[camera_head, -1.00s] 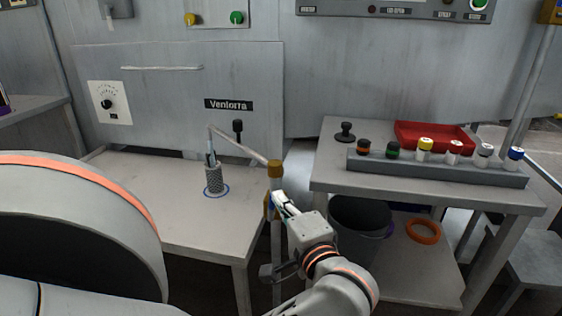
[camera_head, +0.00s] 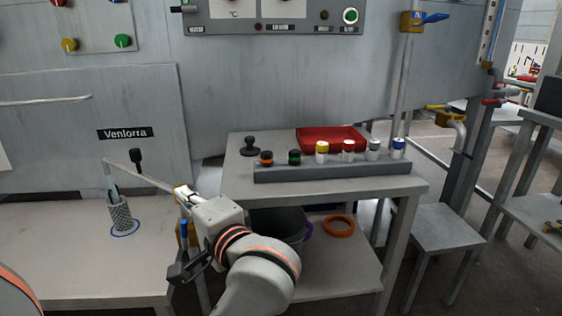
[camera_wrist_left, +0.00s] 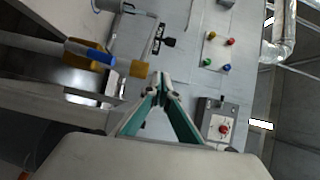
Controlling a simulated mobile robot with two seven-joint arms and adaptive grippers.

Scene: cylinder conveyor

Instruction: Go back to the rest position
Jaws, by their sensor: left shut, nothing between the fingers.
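My left gripper (camera_head: 183,192) is at the right edge of the left table (camera_head: 60,265), near the yellow fitting on a pipe there. It looks small and partly blurred in the head view. In the left wrist view its green fingers (camera_wrist_left: 160,80) meet at the tips, shut with nothing between them. A yellow pipe end (camera_wrist_left: 139,68) and a yellow valve with a blue handle (camera_wrist_left: 98,55) appear just beyond the fingertips; I cannot tell whether anything touches. My right gripper is not in view.
A mesh cup (camera_head: 121,217) stands on the left table. The right table (camera_head: 240,180) carries a grey rack (camera_head: 330,171) with several capped bottles, a red tray (camera_head: 330,138) and a black stamp (camera_head: 250,147). A stool (camera_head: 435,230) stands right.

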